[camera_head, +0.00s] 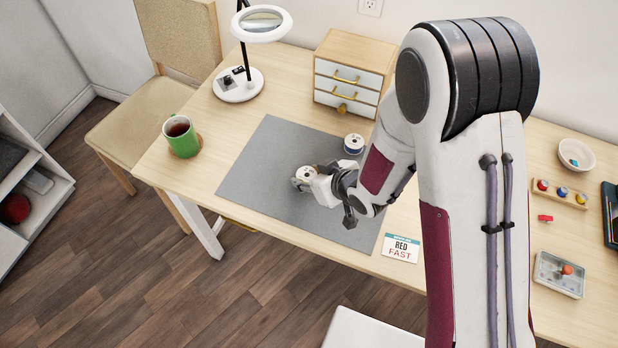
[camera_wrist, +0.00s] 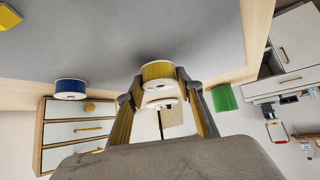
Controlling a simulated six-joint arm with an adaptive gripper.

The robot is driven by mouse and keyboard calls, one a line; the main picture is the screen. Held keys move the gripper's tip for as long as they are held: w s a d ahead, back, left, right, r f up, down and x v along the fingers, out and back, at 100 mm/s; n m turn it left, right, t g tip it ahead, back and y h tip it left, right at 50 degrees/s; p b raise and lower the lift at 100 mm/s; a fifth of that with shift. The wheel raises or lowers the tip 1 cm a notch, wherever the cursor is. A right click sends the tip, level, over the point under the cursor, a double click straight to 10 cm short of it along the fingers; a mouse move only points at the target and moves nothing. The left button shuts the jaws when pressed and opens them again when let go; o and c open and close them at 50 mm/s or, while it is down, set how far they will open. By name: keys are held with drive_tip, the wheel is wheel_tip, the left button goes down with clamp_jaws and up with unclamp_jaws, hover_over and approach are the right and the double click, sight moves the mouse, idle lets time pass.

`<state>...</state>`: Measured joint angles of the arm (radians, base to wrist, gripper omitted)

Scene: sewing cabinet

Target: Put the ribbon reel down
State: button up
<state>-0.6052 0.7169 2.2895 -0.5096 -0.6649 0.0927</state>
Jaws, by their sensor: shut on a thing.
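A ribbon reel with a yellow band and white flanges (camera_wrist: 158,72) is between my gripper's fingertips (camera_wrist: 159,90) in the wrist view. My gripper is shut on it. In the head view the reel (camera_head: 302,174) shows at the left end of my gripper (camera_head: 313,182), over the grey mat (camera_head: 262,160). I cannot tell whether it touches the mat. A second reel, blue with white flanges (camera_head: 353,143), stands apart on the mat near its back right edge. It also shows at the left of the wrist view (camera_wrist: 70,88).
A small drawer cabinet (camera_head: 348,75) stands behind the mat. A green mug (camera_head: 183,138) and a magnifier lamp (camera_head: 239,86) stand to the left. A "RED FAST" card (camera_head: 401,248) lies by the mat's front right corner. The mat's left part is clear.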

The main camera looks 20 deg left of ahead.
sight(310, 177)
drive_tip(key=shift+r, duration=4.1)
drive_tip(key=shift+d, duration=0.1)
